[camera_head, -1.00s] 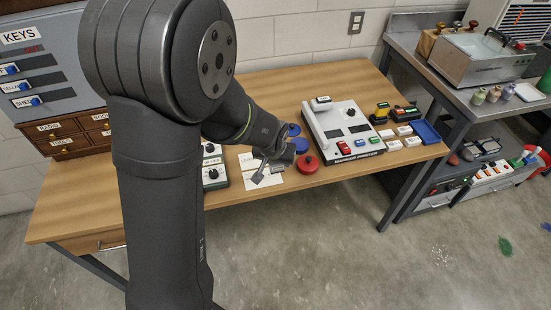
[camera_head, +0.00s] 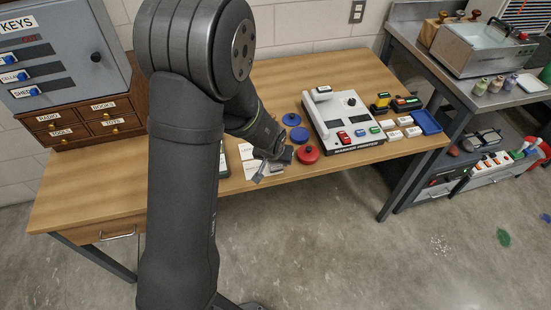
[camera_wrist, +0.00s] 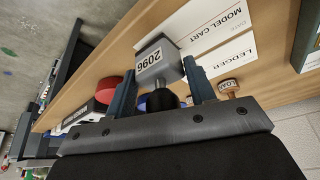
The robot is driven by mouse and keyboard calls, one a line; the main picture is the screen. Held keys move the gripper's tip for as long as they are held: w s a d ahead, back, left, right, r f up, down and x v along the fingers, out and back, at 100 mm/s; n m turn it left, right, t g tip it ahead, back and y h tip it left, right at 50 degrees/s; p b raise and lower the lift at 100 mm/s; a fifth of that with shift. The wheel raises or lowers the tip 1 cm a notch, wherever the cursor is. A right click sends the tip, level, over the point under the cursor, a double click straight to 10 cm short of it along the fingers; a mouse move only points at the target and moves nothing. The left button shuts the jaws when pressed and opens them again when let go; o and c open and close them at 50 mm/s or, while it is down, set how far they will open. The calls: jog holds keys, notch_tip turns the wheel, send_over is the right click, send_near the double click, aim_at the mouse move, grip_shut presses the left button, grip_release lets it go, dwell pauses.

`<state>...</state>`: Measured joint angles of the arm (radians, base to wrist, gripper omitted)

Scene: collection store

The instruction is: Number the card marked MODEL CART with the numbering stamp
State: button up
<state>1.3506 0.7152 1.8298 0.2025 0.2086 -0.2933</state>
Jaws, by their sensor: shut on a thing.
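My gripper (camera_head: 279,157) is shut on the numbering stamp (camera_head: 260,175), low near the table's front edge. In the wrist view the stamp (camera_wrist: 160,63) is a grey block with a dark round handle between the blue-grey fingers (camera_wrist: 158,93). Its white label appears to read 2096. The card marked MODEL CART (camera_wrist: 219,18) lies flat on the table; the stamp covers part of the view of its left end. In the head view this looks like the front white card (camera_head: 250,166), partly hidden by the stamp. I cannot tell any contact.
The LEDGER card (camera_wrist: 228,57) lies beside it. A small round wooden-handled stamp (camera_wrist: 229,87) stands near. A red disc (camera_head: 308,154), a blue disc (camera_head: 299,135) and a marker printer (camera_head: 345,120) are to the right. A dark green device (camera_head: 224,165) is left of the cards.

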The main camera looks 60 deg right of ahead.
jog(key=shift+f, duration=0.55)
dwell(1.3)
jog(key=shift+r, duration=3.55)
